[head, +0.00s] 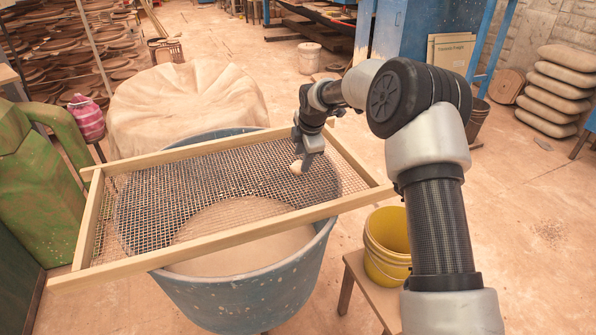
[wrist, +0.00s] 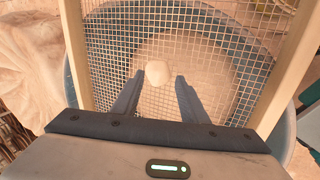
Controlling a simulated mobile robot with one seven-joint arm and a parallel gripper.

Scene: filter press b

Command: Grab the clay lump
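The clay lump (head: 297,167) is a small pale, rounded piece at the mesh of a wood-framed sieve (head: 230,227). In the wrist view the lump (wrist: 158,73) shows just ahead of and between the two fingertips. My gripper (head: 305,158) is over the right part of the sieve, its fingers pointing down toward the lump. In the wrist view the fingers of my gripper (wrist: 157,80) are apart, with a gap wider than the lump. I cannot tell whether either finger touches it.
The sieve lies across a blue tub (head: 250,295) of pale liquid. A yellow bucket (head: 388,265) stands on a stool to the right. A cloth-covered mound (head: 185,100) is behind the tub, and a green object (head: 45,195) is at left. Open floor lies at right.

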